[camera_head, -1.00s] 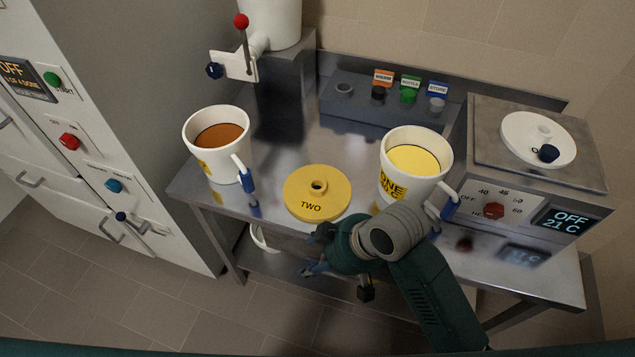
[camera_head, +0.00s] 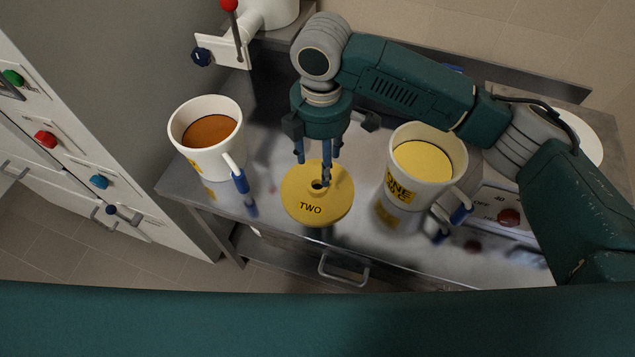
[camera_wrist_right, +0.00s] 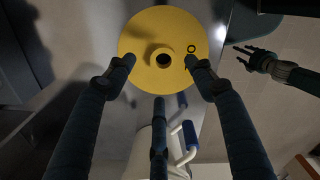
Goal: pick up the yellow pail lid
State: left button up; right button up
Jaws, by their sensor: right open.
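The yellow pail lid (camera_head: 298,198), marked TWO, lies flat on the steel table between two white pails. Its raised round knob has a dark hole in the middle. My right gripper (camera_head: 319,168) points down over the lid, its fingers apart around the knob area. In the right wrist view the lid (camera_wrist_right: 158,25) lies ahead of the open fingers (camera_wrist_right: 160,70), with the knob between them and nothing gripped. Whether a fingertip touches the lid I cannot tell. My left gripper (camera_wrist_right: 252,58) shows at the right of the wrist view, its fingers spread and empty, away from the lid.
A white pail with brown liquid (camera_head: 205,158) stands left of the lid. Another with yellow liquid (camera_head: 428,185), marked ONE, stands close on its right. The steel table (camera_head: 262,215) ends just in front of the lid. A control cabinet (camera_head: 60,150) is at the left.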

aim_at(318, 189)
notch_tip(318, 189, down, 2)
jog(key=shift+f, duration=0.55)
jog(key=f, duration=0.1)
jog(key=f+p, duration=0.1)
jog(key=f, duration=0.2)
jog(key=shift+s+a, duration=0.2)
jog(key=shift+a, duration=0.1)
jog(key=shift+f+p, duration=0.3)
jog(key=shift+f, duration=0.3)
pick_arm(q)
jog(key=shift+a+r, duration=0.1)
jog(key=shift+r, duration=0.75)
pick_arm(e)
jog(key=c, duration=1.2)
